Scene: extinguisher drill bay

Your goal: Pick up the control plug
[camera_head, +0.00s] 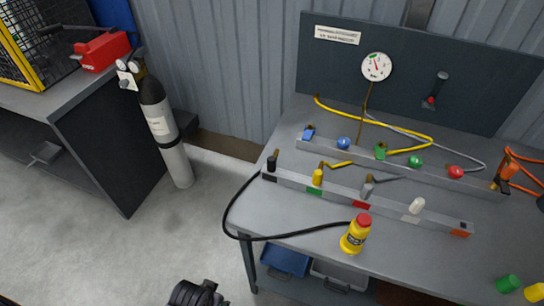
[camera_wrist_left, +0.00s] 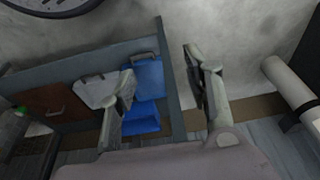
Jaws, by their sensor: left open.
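Several plugs stand in the front grey rail (camera_head: 340,194) on the workbench in the head view: a black plug (camera_head: 271,163), a yellow plug (camera_head: 317,177), a grey plug (camera_head: 367,187) and a white plug (camera_head: 416,206). A black cable runs from near the black plug around the bench's left edge. I cannot tell which one is the control plug. My left gripper (camera_wrist_left: 160,62) is open and empty in the left wrist view, with its fingers wide apart and no plug between them. My right gripper is not in view.
Behind the rail are coloured knobs, hoses and a gauge (camera_head: 376,67). A gas cylinder (camera_head: 163,125) stands on the floor to the left. A blue bin (camera_wrist_left: 149,78) sits under the bench.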

